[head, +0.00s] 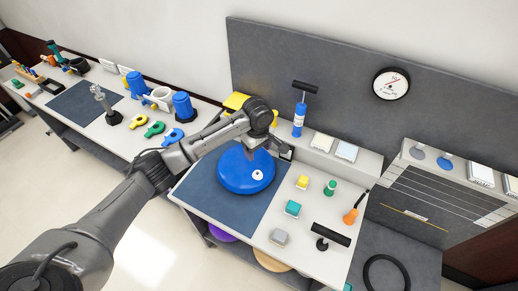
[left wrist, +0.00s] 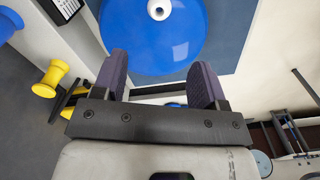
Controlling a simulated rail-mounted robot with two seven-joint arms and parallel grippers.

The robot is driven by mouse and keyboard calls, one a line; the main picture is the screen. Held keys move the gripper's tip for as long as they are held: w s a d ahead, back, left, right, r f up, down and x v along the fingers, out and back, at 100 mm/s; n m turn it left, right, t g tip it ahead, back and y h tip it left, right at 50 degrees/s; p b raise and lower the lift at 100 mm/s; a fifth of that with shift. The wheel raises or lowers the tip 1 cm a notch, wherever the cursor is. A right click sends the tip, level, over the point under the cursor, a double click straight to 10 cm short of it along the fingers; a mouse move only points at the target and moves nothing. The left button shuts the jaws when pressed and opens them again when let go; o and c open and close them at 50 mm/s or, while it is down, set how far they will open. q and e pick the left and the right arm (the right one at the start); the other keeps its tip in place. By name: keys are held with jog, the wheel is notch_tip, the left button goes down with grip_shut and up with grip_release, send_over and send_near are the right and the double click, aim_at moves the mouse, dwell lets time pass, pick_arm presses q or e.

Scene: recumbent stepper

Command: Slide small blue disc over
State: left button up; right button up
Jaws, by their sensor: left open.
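A large round blue disc (head: 240,176) with a white hub (head: 257,175) lies on the dark blue mat (head: 213,195). A much smaller blue disc (head: 445,161) is on the grey unit at the right, beside a grey disc (head: 417,151). My left gripper (head: 264,152) is at the back edge of the large disc, pointing down. In the left wrist view its two fingers (left wrist: 164,72) are spread, with the large disc (left wrist: 145,38) beyond their tips and nothing held. Whether a finger touches the disc cannot be told. My right gripper is not in view.
A blue bottle-like pump (head: 299,120) stands behind the gripper. Small yellow, green, teal and grey blocks, an orange-handled tool (head: 351,216) and a black-handled tool (head: 330,235) lie right of the mat. Yellow spools (left wrist: 50,77) show in the wrist view. The mat's front is clear.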

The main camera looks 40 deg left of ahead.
aim_at(258, 172)
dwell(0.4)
pick_arm(q)
notch_tip(258, 172, down, 12)
jog(key=shift+r+b, duration=0.1)
jog(key=shift+b, duration=0.8)
jog(key=shift+f, duration=1)
grip_shut()
